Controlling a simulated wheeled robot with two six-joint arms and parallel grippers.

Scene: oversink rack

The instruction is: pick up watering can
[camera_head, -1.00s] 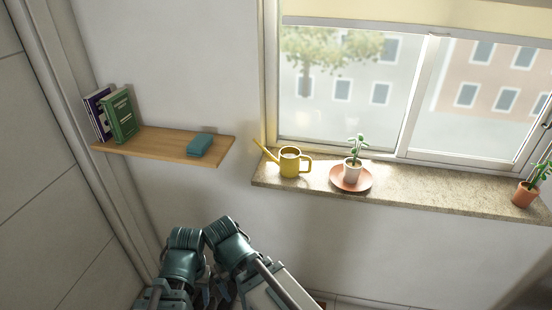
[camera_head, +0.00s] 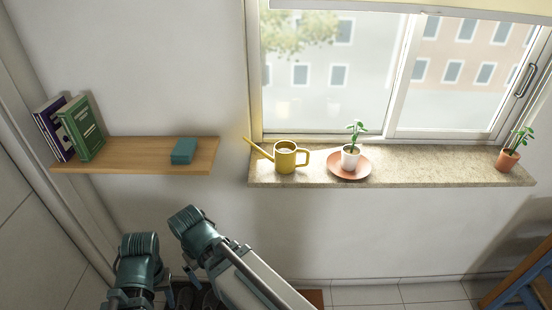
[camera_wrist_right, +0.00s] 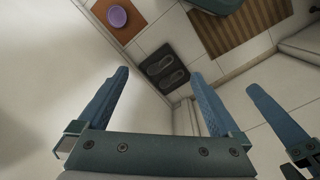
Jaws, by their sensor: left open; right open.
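The yellow watering can (camera_head: 286,158) stands upright on the stone window sill, near its left end. Its spout points left and its handle is on the right, beside the potted plant. My left gripper (camera_head: 140,290) is low at the bottom of the head view, well below and left of the can; its fingers are mostly hidden there. One blue finger of it shows at the right of the right wrist view. My right gripper (camera_wrist_right: 160,78) is open and empty in the right wrist view, with floor beyond its fingers. Neither gripper touches the can.
A white-potted plant (camera_head: 350,158) stands on a terracotta saucer (camera_head: 364,170) right of the can. Another potted plant (camera_head: 507,159) is at the sill's right end. A wooden shelf (camera_head: 130,155) holds books (camera_head: 82,128) and a teal box (camera_head: 184,151). Bare wall lies below the sill (camera_head: 430,178).

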